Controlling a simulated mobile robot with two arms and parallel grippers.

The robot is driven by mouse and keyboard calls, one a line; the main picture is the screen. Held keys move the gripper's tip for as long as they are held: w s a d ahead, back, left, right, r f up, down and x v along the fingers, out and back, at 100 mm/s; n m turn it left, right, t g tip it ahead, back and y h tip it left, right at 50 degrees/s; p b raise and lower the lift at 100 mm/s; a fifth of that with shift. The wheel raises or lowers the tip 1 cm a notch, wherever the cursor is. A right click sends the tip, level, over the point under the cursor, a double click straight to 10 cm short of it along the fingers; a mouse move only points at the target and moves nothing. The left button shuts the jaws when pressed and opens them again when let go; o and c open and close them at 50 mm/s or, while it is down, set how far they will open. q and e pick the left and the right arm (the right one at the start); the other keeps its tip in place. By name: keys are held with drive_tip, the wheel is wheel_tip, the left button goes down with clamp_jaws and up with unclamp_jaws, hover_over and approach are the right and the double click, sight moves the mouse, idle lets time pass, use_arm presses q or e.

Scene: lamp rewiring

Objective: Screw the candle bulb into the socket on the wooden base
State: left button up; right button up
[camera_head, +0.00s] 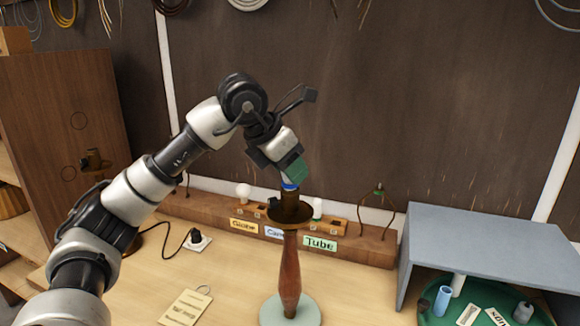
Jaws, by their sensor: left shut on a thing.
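The lamp's reddish wooden stem (290,270) stands upright on a pale round foot (291,311). A dark brass socket (290,208) with a wide dish sits on top of it. My left gripper (291,178) comes down from the upper left, its green-padded jaws directly above the socket. It is shut on what is likely the candle bulb, which the jaws hide almost wholly. A small blue and white part (289,186) shows under the jaws, at the socket's mouth. I cannot tell whether it is inside the socket. My right gripper is not in view.
Behind the lamp, a wooden rack holds a white globe bulb (243,191), a tube bulb (318,207) and the labels Globe (243,226) and Tube (320,244). A grey shelf (480,250) over a green tray (428,316) stands right. A tag (187,307) lies front left.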

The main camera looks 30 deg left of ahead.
use_arm(q)
drive_tip(key=o, duration=0.4)
drive_tip(key=c, duration=0.4)
drive_tip(key=shift+o, duration=0.2)
drive_tip(key=m+g+h+p, duration=0.1)
drive_tip(key=m+h, duration=0.1)
drive_tip(key=m, duration=0.1)
drive_tip(key=shift+r+m+p, duration=0.15)
drive_tip(key=shift+m+p, duration=0.2)
drive_tip(key=shift+m, duration=0.05)
drive_tip(key=shift+m+g+h+p, duration=0.4)
drive_tip(key=shift+m+g+p, duration=0.3)
drive_tip(key=shift+m, duration=0.5)
drive_tip(key=shift+m+g+p, duration=0.3)
drive_tip(key=shift+m, duration=0.5)
drive_tip(key=shift+h, duration=0.3)
